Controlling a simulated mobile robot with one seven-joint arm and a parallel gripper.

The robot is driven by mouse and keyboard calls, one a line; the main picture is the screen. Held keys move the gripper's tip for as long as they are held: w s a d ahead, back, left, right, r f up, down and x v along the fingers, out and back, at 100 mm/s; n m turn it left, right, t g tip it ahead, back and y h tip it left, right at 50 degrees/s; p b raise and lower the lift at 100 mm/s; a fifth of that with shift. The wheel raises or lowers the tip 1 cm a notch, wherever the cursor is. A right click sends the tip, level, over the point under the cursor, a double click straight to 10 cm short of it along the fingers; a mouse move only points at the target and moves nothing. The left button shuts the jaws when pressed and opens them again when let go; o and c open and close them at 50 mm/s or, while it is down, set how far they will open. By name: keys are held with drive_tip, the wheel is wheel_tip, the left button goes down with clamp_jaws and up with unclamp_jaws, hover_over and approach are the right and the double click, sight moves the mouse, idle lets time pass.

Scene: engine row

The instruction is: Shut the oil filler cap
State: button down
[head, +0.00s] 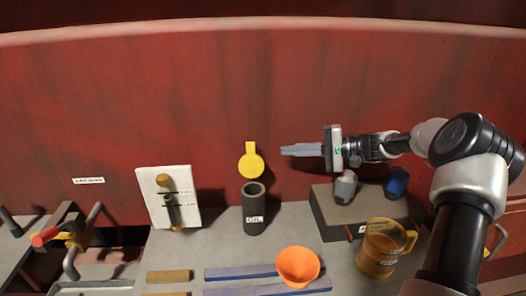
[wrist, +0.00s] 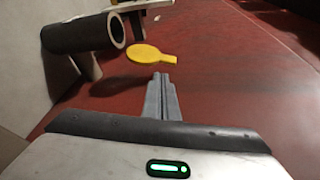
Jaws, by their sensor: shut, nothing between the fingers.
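The oil filler cap (head: 251,163) is a yellow disc with a tab, standing raised and open behind the oil filler neck. The filler neck (head: 254,213) is a dark tube labelled OIL, with its mouth uncovered. My gripper (head: 284,150) is shut and empty, to the right of the cap and apart from it, pointing left. In the wrist view the cap (wrist: 150,54) lies just beyond my closed fingertips (wrist: 161,77). The dark neck (wrist: 90,41) shows at the upper left there, with its open end facing right.
An orange funnel (head: 298,266) and an amber jug (head: 384,248) stand in front and to the right. A dark block (head: 350,212) sits under my arm. The red wall (head: 100,120) rises behind.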

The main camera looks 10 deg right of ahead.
sight(263, 145)
drive_tip(key=shift+m+t+y, duration=0.3)
drive_tip(key=shift+m, duration=0.2)
drive_tip(key=x, duration=0.3)
drive_tip(key=w+x, duration=0.1)
drive_tip(key=x, duration=0.2)
drive_tip(key=r+x, duration=0.1)
drive_tip(key=x, duration=0.2)
drive_tip(key=shift+w+d, duration=0.15)
